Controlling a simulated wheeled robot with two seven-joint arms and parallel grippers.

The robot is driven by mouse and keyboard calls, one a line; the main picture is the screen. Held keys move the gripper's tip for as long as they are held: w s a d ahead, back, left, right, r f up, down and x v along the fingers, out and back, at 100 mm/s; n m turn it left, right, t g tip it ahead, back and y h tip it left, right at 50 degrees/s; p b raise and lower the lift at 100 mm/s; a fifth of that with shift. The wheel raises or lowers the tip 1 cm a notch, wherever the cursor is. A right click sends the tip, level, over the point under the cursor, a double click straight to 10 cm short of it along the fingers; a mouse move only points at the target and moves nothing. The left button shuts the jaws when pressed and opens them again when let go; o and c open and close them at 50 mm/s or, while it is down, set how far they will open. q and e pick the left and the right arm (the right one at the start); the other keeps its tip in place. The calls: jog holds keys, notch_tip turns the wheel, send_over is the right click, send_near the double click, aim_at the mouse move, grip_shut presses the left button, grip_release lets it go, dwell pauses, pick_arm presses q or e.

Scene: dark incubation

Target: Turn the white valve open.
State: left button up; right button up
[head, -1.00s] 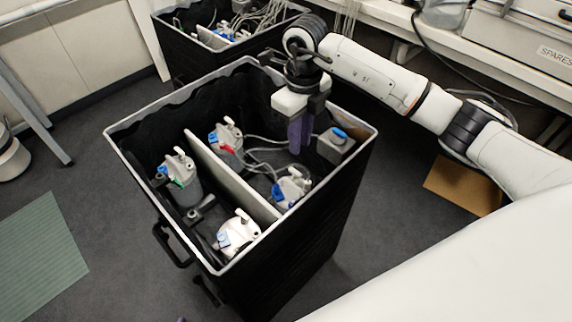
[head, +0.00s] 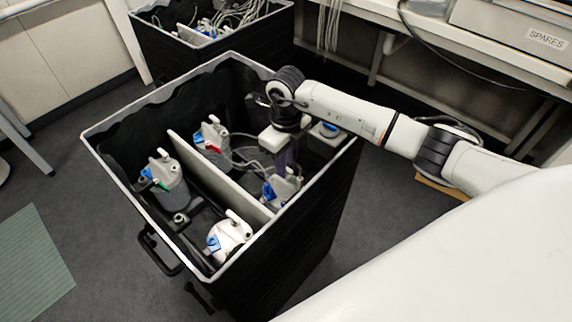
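A black bin with a pale rim (head: 120,178) holds several canisters with valve heads. The one with the whitest head (head: 230,238) stands in the near corner, with a blue part on its left side. A grey-white valve head (head: 283,187) with a blue part stands in the right compartment. My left gripper is not in view.
A pale divider (head: 210,165) splits the bin. A grey box with a blue top (head: 330,130) sits in the far right corner. Cables lie between.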

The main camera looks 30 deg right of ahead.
jog(key=shift+f, duration=0.1)
grip_shut()
